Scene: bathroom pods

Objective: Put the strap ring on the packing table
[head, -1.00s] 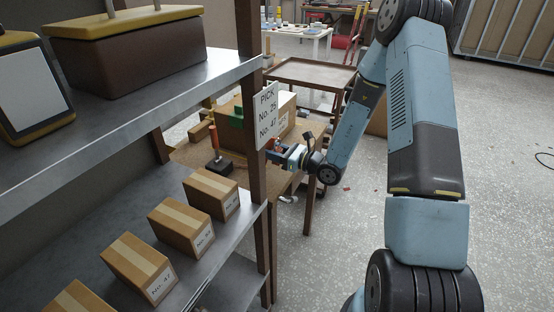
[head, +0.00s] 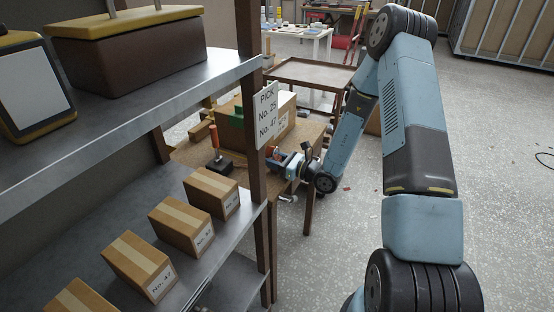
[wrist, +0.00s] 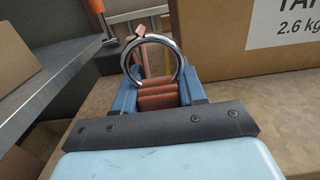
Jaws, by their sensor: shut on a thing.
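The strap ring (wrist: 179,58) is a shiny metal ring standing up between my gripper's fingers in the wrist view. My gripper (wrist: 156,92) has blue fingers with orange pads and is shut on the ring. In the head view my gripper (head: 275,158) is over the near right part of the brown packing table (head: 190,154), in front of a carton. The ring is too small to make out there. In the wrist view the tabletop (wrist: 285,115) lies below my gripper; whether the ring touches it I cannot tell.
A large carton (head: 272,128) stands on the table just behind my gripper. An orange-handled tool (head: 214,140) on a dark base stands to the left. A shelf post with a pick sign (head: 267,115) is close on the left.

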